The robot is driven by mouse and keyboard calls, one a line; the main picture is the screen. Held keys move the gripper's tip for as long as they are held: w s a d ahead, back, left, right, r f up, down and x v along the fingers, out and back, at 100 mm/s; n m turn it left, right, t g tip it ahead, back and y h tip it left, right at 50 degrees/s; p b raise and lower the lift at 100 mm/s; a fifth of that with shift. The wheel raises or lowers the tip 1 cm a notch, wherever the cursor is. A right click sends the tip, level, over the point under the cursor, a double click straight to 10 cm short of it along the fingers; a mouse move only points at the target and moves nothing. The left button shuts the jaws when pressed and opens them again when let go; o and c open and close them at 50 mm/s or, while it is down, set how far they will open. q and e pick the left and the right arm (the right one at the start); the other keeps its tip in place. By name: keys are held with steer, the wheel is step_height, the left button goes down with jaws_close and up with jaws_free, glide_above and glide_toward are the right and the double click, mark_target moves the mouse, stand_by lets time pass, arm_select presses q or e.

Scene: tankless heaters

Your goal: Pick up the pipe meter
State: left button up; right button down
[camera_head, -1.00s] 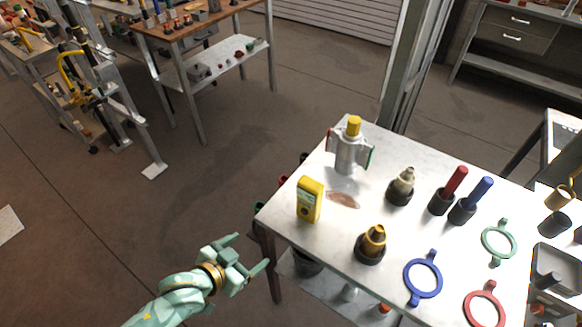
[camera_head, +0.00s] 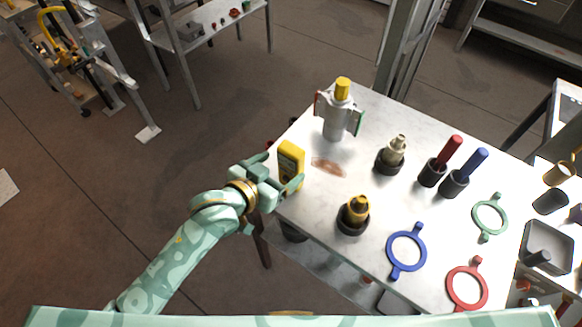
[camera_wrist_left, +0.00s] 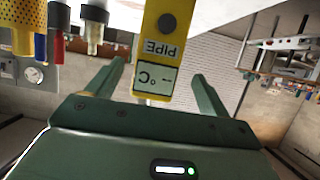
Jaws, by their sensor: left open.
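The pipe meter is a yellow upright box (camera_head: 290,162) standing at the left edge of the white table (camera_head: 320,228). In the left wrist view the yellow meter (camera_wrist_left: 168,45) shows the word PIPE and a °C display, and it appears upside down. My left gripper (camera_head: 279,174) is open at the meter, with its fingers reaching to either side of it in the head view. In the wrist view the meter lies between the two fingers, with visible gaps to both. My right gripper is not in view.
A grey cylinder with a yellow cap (camera_head: 338,112) stands behind the meter. A yellow-tipped nozzle in a black holder (camera_head: 354,215) stands to its right. Further right are a beige-tipped nozzle (camera_head: 392,154), red and blue handled tools, and coloured rings. Open floor lies left of the table.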

mark_target(287, 165)
arm_select(q)
steer(key=b+x, duration=0.1)
steer(key=x, duration=0.3)
steer(key=shift+d+f, duration=0.15)
steer(key=shift+d, duration=0.05)
steer(key=shift+w+d+f+b, duration=0.1)
steer(key=shift+w+d+b, duration=0.15)
steer(key=shift+w+b, duration=0.1)
steer(key=shift+s, duration=0.1)
steer(key=shift+c, duration=0.3)
steer(key=c, duration=1)
steer(key=shift+c, duration=0.7)
